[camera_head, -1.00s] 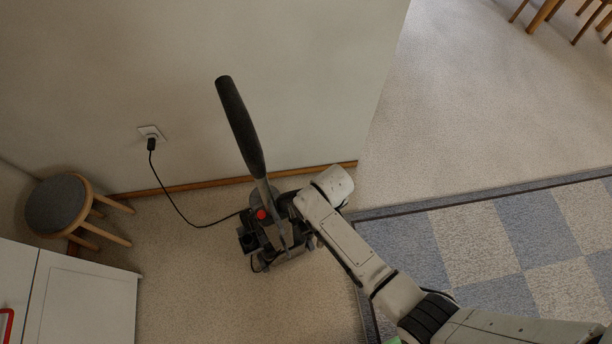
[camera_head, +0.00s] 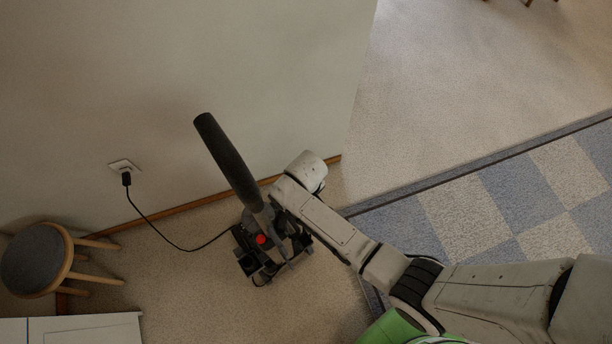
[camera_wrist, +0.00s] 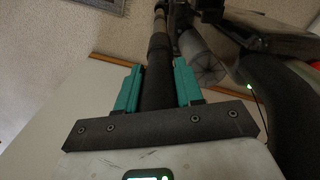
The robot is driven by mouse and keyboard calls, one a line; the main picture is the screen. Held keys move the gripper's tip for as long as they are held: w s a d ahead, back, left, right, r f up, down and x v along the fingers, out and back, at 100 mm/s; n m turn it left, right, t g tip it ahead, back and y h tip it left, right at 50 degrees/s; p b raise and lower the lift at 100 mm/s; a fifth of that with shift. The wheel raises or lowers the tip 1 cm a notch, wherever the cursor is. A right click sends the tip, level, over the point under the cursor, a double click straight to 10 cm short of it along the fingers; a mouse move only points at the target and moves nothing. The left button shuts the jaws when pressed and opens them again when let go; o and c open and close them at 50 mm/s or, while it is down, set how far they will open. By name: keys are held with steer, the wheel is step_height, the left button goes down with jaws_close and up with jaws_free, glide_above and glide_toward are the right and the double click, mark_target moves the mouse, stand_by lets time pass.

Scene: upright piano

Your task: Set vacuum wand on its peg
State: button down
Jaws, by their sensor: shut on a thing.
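The vacuum cleaner (camera_head: 268,250) stands on the carpet by the wall, a dark body with a red button. Its long black handle (camera_head: 228,160) leans up to the left. In the wrist view the teal fingers of my gripper (camera_wrist: 158,84) are shut on a dark tube (camera_wrist: 158,50), which I take to be the vacuum wand. A grey cylindrical part (camera_wrist: 203,62) and a thick black curved part (camera_wrist: 272,95) are close on the right. In the head view my wrist hides the fingers and the wand. I cannot make out the peg.
A black cord (camera_head: 165,238) runs from the wall socket (camera_head: 124,168) to the vacuum. A checkered rug (camera_head: 490,215) lies at the right; open carpet (camera_head: 450,90) is beyond the wall's end.

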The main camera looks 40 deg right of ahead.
steer(key=shift+f+b, duration=2.3)
steer(key=shift+f, duration=0.6)
steer(key=shift+f+b, duration=1.65)
steer(key=shift+f, duration=1.3)
stand_by(2.2)
